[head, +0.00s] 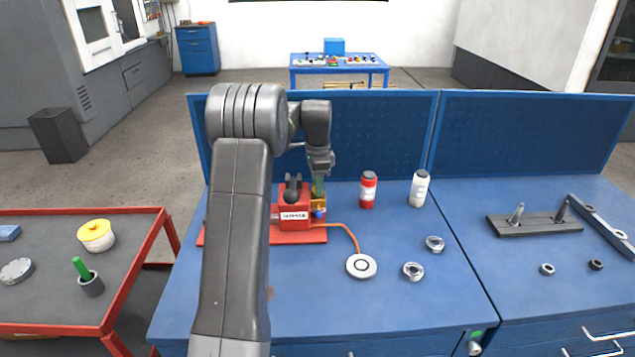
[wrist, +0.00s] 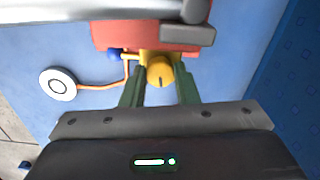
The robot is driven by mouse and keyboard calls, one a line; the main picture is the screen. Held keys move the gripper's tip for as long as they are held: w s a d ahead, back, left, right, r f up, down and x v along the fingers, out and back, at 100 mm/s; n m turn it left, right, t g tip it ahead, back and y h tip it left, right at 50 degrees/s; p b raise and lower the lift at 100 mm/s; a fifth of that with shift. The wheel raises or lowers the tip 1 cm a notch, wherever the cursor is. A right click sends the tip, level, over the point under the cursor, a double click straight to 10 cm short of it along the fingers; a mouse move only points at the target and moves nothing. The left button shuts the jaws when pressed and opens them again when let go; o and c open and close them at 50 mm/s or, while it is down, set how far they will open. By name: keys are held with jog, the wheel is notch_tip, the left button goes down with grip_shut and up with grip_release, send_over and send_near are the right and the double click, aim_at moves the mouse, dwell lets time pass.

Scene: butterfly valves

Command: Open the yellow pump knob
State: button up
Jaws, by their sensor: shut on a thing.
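The yellow pump knob (wrist: 160,73) shows in the wrist view between the two green fingers of my gripper (wrist: 160,88). It is round, with a dark mark on its face. In the head view my gripper (head: 318,187) points down at the right end of the red pump (head: 294,216), over the yellow fitting (head: 319,203). The knob is largely hidden there by the fingers. My gripper is shut on the knob. A blue part (wrist: 114,54) sits beside the yellow fitting in the wrist view.
An orange hose (head: 345,232) runs from the pump to a white round pad (head: 361,266). A red bottle (head: 368,190) and a white bottle (head: 419,189) stand to the right. Metal rings (head: 413,271) lie on the blue bench. A blue panel (head: 385,135) stands behind.

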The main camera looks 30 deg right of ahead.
jog(key=shift+r+n+p, duration=0.1)
jog(key=shift+n+p, duration=0.5)
jog(key=shift+n, duration=1.4)
jog(key=o, duration=1)
jog(key=shift+c, duration=0.2)
